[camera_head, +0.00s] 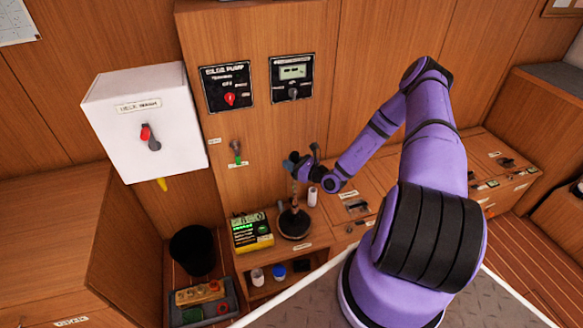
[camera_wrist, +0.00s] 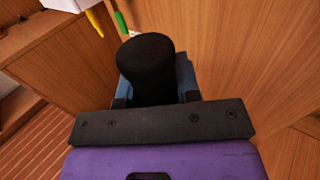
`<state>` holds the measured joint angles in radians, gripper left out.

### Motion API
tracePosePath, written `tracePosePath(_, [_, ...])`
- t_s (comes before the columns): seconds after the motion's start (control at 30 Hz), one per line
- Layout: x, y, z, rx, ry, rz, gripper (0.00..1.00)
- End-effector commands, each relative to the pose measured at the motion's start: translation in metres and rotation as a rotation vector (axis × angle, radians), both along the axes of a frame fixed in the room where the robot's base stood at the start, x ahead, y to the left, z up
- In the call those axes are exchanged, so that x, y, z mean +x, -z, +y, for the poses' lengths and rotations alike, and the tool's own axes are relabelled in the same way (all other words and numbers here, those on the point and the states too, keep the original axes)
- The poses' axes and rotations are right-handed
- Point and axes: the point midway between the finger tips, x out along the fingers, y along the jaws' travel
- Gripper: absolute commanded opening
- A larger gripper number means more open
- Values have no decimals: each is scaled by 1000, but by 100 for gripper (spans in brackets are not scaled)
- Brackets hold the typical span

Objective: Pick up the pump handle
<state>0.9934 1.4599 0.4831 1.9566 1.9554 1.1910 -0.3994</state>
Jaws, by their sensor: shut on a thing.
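The pump handle (camera_head: 294,198) shows in the head view as a thin upright shaft above a round black base (camera_head: 293,224) on the wooden ledge. My gripper (camera_head: 296,164) is at its upper end. In the wrist view a thick black cylindrical grip (camera_wrist: 147,62) of the handle stands between the blue fingers of my gripper (camera_wrist: 152,82), which is shut on it. The lower part of the handle is hidden in the wrist view. In the head view I cannot tell whether the shaft is free of the base.
A green-and-yellow box (camera_head: 251,232) stands close left of the base, and a white cylinder (camera_head: 312,196) stands to the right. A white wall box (camera_head: 150,122) juts out at left. A black bucket (camera_head: 194,251) and a grey tray (camera_head: 232,298) sit lower left.

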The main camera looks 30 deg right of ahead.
Motion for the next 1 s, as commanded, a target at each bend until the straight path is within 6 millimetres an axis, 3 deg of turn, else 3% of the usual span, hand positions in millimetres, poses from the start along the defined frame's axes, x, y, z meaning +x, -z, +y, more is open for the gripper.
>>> tracePosePath(0.6, [0, -75, 0, -1, 0, -2, 0])
tracePosePath(1.0, [0, -92, 0, 1, 0, -1, 0])
